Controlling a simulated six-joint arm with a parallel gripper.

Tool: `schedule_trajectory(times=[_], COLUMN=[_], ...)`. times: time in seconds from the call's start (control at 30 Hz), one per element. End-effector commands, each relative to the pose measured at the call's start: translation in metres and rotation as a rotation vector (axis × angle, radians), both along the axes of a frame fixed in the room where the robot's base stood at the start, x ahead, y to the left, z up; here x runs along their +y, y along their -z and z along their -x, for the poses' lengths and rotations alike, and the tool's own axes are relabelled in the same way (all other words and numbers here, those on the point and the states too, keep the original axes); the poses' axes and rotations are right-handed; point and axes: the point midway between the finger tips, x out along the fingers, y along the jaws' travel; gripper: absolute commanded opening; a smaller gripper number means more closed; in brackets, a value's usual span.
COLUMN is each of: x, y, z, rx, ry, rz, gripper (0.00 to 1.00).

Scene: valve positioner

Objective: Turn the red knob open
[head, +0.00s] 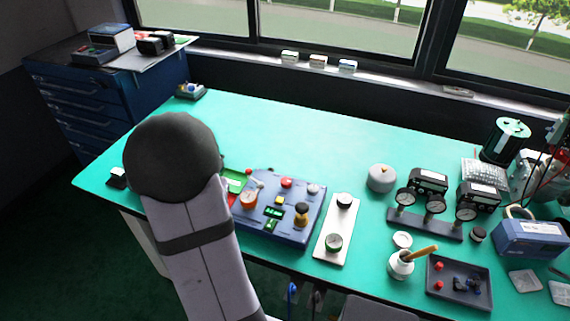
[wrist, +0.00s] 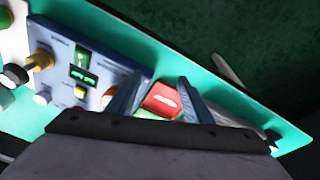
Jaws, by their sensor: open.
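The red knob (wrist: 162,99) shows in the wrist view as a red block with a white mark on top, above a green base (wrist: 150,114). My gripper (wrist: 160,84) is open, with one finger on each side of the knob. I cannot tell whether the fingers touch it or how far down they reach. In the head view my arm hides the gripper and most of the knob. Part of the green base (head: 236,184) shows there, just left of the blue panel.
The blue control panel (head: 272,232), with raised knobs and buttons, stands close beside the green base. A white plate (head: 325,252) with two round dark-rimmed parts lies to its right. Gauges (head: 425,225) stand farther right. The table's back middle (head: 300,135) is clear.

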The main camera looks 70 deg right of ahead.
Motion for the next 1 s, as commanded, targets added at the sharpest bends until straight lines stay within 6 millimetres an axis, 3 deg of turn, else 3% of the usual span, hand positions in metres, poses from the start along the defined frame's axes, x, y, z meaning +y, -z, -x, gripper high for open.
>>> schedule_trajectory(times=[0.03,0.2,0.4,0.53,0.77,1.0], x=[-0.031,-0.111,-0.169,-0.184,-0.187,-0.194], y=[-0.016,-0.03,-0.042,-0.045,-0.042,-0.022], z=[0.016,0.06,0.105,0.118,0.121,0.122], rx=[-0.007,-0.037,-0.061,-0.066,-0.068,-0.066], ry=[0.106,0.336,0.502,0.546,0.552,0.551], rz=[0.015,0.096,0.171,0.193,0.196,0.193], gripper=[0.46,0.46,0.46,0.46,0.46,0.46])
